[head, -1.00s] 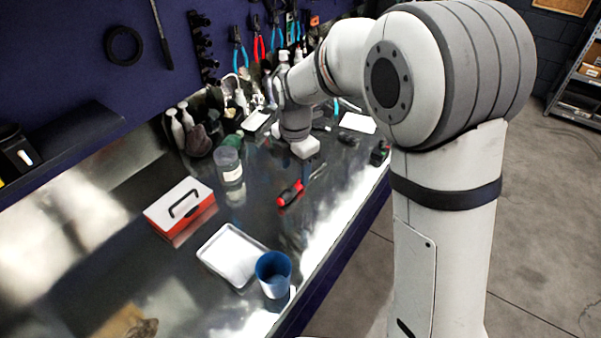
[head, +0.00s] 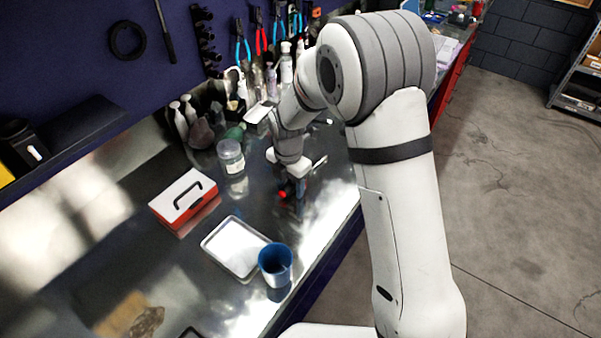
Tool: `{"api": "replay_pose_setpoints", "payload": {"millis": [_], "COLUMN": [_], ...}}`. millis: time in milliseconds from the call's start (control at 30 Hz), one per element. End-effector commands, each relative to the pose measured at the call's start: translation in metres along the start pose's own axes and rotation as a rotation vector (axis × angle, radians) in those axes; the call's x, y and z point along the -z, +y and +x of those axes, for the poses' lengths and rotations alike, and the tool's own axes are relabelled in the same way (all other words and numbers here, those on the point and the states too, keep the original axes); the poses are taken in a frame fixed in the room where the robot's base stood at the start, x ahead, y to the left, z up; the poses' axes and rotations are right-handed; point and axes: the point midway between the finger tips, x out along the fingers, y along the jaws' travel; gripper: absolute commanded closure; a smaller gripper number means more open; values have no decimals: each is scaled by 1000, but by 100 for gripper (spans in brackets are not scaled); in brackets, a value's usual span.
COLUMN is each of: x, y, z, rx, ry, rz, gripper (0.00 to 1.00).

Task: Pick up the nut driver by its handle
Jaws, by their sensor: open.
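The nut driver (head: 283,194) lies on the metal bench top, with the red end of its handle showing just below my gripper. The rest of it is mostly hidden by the gripper. My gripper (head: 291,188) is over the handle, pointing down, with its jaws open. I cannot tell from this view whether the fingers are around the handle or still above it.
A blue cup (head: 275,262) stands beside a white tray (head: 227,252) in front of the gripper. A red and white box with a black handle (head: 183,197) and a clear jar (head: 231,157) stand to the left. Bottles and hanging pliers (head: 242,50) line the back.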

Motion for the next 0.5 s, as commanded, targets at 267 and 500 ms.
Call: {"api": "replay_pose_setpoints", "payload": {"millis": [267, 500], "x": [0, -1], "y": [0, 0], "z": [0, 0], "rx": [0, 0], "ry": [0, 0], "rz": [1, 2], "gripper": [60, 79]}}
